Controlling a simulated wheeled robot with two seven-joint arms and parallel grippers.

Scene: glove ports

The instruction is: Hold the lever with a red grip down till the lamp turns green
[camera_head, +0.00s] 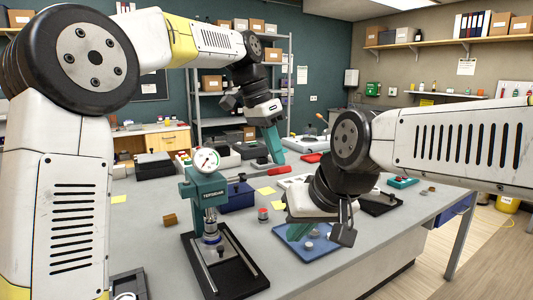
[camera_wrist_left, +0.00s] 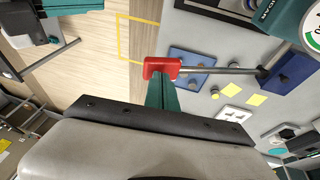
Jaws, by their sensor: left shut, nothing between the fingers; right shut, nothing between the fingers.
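The press (camera_head: 207,190) is teal with a round dial gauge (camera_head: 206,160) and stands on a black base on the bench. Its lever ends in a red grip (camera_head: 280,170), which also shows in the left wrist view (camera_wrist_left: 162,68) with the grey lever rod (camera_wrist_left: 220,70). My left gripper (camera_head: 274,156) is shut and empty, with its fingertips just above the red grip; I cannot tell if they touch. My right gripper (camera_head: 300,232) is shut and empty over the blue tray (camera_head: 318,245). I cannot make out a lamp with certainty.
A small red-topped cylinder (camera_head: 263,214) stands right of the press. A dark blue box (camera_head: 236,196) is behind the press, with yellow notes (camera_head: 266,190) nearby. A brown block (camera_head: 170,220) lies left.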

